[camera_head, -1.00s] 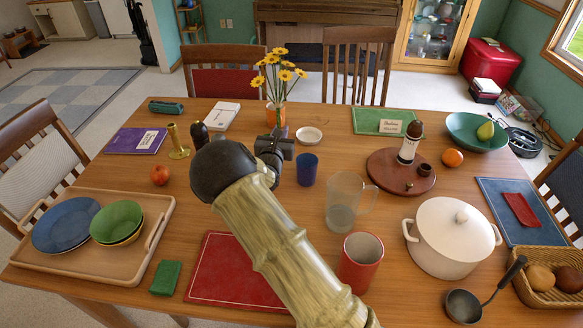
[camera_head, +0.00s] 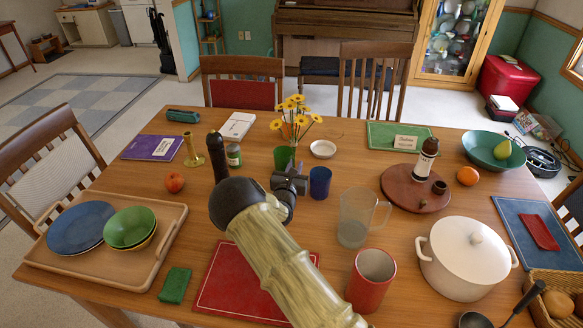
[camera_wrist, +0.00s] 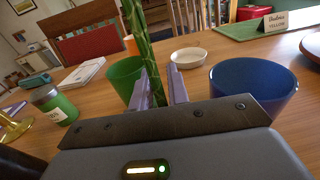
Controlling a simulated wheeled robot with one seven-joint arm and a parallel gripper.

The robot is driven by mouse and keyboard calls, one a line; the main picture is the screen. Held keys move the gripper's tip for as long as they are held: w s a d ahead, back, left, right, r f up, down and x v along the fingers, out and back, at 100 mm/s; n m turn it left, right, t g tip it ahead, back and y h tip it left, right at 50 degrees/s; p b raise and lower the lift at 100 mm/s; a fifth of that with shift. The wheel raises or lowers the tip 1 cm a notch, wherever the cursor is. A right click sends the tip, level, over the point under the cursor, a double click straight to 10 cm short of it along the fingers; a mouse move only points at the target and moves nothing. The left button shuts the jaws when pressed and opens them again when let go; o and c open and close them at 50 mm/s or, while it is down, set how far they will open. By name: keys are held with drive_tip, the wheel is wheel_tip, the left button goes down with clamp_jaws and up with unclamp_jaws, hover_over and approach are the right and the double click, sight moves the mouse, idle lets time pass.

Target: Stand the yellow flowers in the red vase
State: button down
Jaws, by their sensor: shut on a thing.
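The yellow flowers (camera_head: 296,112) are several blooms on green stems. My gripper (camera_head: 290,180) is shut on the stems (camera_wrist: 150,55), which rise upright between the two fingers in the wrist view (camera_wrist: 160,92). The stems' lower ends are hidden behind the gripper body. A red cylindrical vessel (camera_head: 371,285), which looks like the red vase, stands upright at the near edge of the table, right of my arm. Its open top shows a pale inside with nothing standing in it. My gripper is farther back on the table and left of it.
Behind the gripper are a green cup (camera_wrist: 124,82), an orange vessel (camera_head: 287,131) and a white dish (camera_head: 323,149). A blue cup (camera_head: 320,183) is close on the right. A clear pitcher (camera_head: 354,220) and white pot (camera_head: 466,260) flank the red vessel.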

drive_tip(key=shift+a+f, duration=0.1)
drive_tip(key=c, duration=1.3)
unclamp_jaws()
drive_tip(key=shift+c, duration=0.2)
drive_tip(key=shift+r, duration=0.25)
drive_tip(key=v, duration=1.2)
